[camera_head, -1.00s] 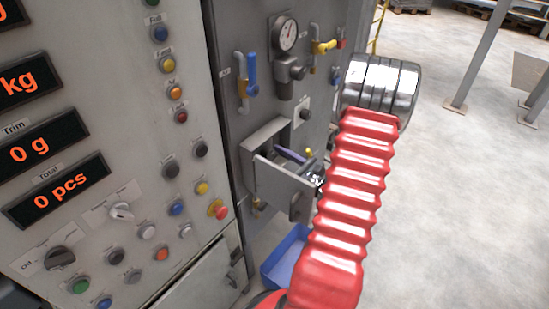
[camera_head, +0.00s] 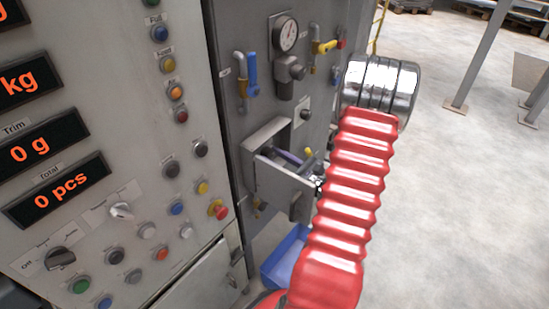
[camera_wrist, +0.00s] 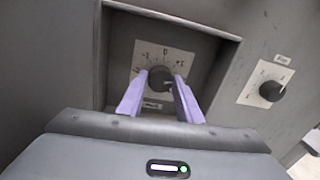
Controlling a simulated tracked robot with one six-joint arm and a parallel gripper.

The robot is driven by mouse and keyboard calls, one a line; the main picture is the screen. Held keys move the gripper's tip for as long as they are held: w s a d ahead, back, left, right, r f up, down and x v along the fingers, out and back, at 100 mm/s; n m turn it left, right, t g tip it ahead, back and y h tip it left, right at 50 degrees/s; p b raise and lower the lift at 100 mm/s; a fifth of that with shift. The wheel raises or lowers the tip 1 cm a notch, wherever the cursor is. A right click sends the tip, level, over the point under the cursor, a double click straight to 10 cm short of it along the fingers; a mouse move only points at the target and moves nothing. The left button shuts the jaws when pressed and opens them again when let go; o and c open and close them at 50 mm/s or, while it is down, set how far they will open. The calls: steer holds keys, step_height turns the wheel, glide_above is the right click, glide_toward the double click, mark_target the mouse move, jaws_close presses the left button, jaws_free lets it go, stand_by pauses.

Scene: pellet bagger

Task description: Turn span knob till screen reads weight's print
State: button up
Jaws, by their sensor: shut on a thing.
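A dark round knob (camera_wrist: 159,73) sits on a pale plate with a numbered scale (camera_wrist: 163,55), inside a recess in the grey panel. The label below it is too small to read. The purple fingers of my gripper (camera_wrist: 161,84) are shut on this knob, one on each side. In the head view, my gripper (camera_head: 289,156) reaches into the recess behind an open grey flap (camera_head: 283,190), and the knob is hidden there. The orange screens at the left include a "kg" display (camera_head: 27,80), cut off by the frame edge. The Trim screen (camera_head: 40,148) reads 0 g; Total (camera_head: 56,193) reads 0 pcs. No weight is recognisable.
A second knob on a pale plate (camera_wrist: 271,91) lies right of the recess. A gauge (camera_head: 285,36) and blue-handled valve (camera_head: 251,72) are above. A red emergency button (camera_head: 219,209) is left of the flap. A blue bin (camera_head: 285,255) stands below. Open floor lies right.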

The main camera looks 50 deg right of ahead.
steer(key=shift+n, duration=0.4)
steer(key=o, duration=1)
steer(key=shift+o, duration=0.2)
steer(key=s, duration=1.3)
steer(key=shift+s, duration=0.4)
steer(key=shift+d+f, duration=0.1)
